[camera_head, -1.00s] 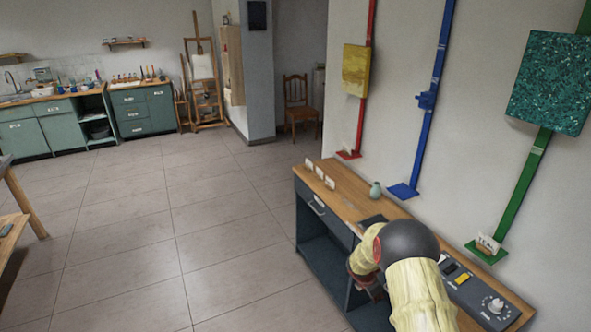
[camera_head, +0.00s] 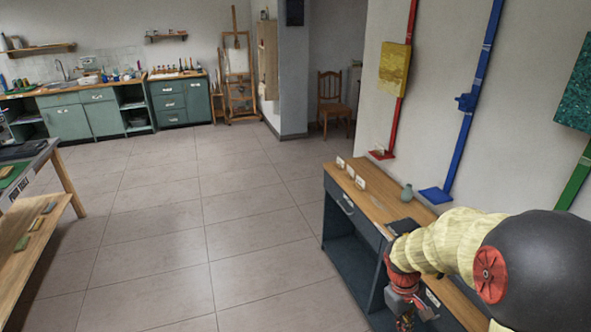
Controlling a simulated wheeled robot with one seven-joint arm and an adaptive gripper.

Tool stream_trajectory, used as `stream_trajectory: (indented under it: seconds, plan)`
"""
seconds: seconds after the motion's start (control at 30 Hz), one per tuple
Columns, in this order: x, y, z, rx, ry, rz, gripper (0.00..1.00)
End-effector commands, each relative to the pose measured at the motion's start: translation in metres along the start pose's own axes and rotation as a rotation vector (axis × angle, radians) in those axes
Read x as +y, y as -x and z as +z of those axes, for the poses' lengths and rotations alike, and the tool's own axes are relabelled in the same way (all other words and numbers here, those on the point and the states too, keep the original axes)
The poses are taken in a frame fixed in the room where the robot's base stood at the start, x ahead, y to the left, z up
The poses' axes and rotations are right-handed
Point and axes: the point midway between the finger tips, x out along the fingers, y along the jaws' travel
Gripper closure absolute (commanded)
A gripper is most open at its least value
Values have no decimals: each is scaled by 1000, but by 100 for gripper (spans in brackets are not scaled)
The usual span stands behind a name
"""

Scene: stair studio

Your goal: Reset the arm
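My arm, with pale yellow ribbed sleeves, a black ball-like joint and red-orange caps, fills the lower right of the head view. It bends to the left over the front edge of the wooden-topped desk (camera_head: 376,206). My gripper (camera_head: 405,322) points down at its end, in front of the desk, and is cut off by the bottom edge of the picture. Its fingertips do not show, so I cannot tell whether it is open or holds anything.
Red, blue (camera_head: 468,110) and green rails rise along the wall behind; a yellow panel (camera_head: 395,68) is on the red one. A wooden table (camera_head: 62,205) stands at left. The tiled floor (camera_head: 220,225) between is clear.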

Motion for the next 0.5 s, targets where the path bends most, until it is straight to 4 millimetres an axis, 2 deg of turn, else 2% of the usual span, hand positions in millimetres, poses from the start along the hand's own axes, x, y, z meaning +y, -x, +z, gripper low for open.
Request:
stream_trajectory:
  seconds: [0.03, 0.2, 0.5]
  plan:
    - [-9, 20, 12, 25, -56, -9, 100]
    - [-40, 71, 48, 98, -222, -52, 100]
    - [-90, 140, 106, 265, -390, -122, 100]
